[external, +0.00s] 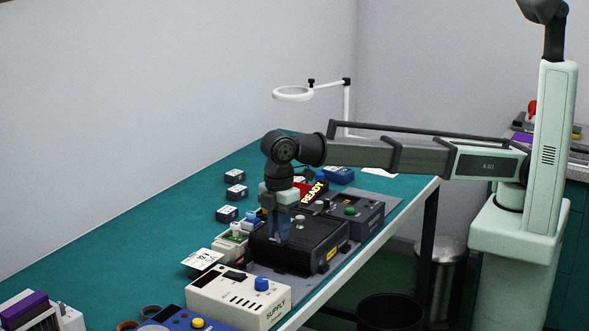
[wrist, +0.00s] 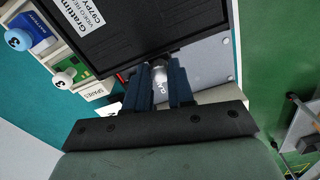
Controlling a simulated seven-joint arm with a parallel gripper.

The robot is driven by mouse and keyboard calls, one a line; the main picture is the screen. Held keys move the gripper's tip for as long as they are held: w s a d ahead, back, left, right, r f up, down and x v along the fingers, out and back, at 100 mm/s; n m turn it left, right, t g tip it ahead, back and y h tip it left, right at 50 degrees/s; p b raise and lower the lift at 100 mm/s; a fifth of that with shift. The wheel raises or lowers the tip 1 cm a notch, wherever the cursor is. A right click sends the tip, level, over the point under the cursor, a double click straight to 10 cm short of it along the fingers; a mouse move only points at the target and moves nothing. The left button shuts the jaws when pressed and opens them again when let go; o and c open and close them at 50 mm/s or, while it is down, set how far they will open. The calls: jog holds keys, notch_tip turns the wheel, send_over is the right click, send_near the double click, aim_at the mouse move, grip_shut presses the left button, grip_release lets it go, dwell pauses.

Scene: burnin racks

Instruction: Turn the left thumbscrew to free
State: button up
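The black module (external: 305,241) sits in the rack on the bench, and its labelled black face (wrist: 110,30) fills the top of the wrist view. My gripper (external: 279,238) points down at the module's left front edge. Its two blue fingers (wrist: 160,75) stand a small gap apart in the wrist view. A silvery, rounded piece that looks like the left thumbscrew (wrist: 160,72) shows between the fingertips, beside the module's edge. Lettering shows on the pale surface in the gap. I cannot tell whether the fingers touch the thumbscrew. In the external view the gripper hides it.
A cream supply box (external: 238,292) with a blue knob stands in front. A grey unit with a green button (external: 352,211) stands behind. A sign reading READY (external: 312,193) and a lamp (external: 293,94) are near. The bench (external: 130,240) is mostly clear at the left.

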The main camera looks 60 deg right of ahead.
grip_shut()
jog(key=shift+m, duration=0.6)
jog(key=o, duration=0.5)
grip_release()
jog(key=shift+r, duration=0.1)
notch_tip(320, 180, up, 14)
jog(key=shift+f, duration=0.15)
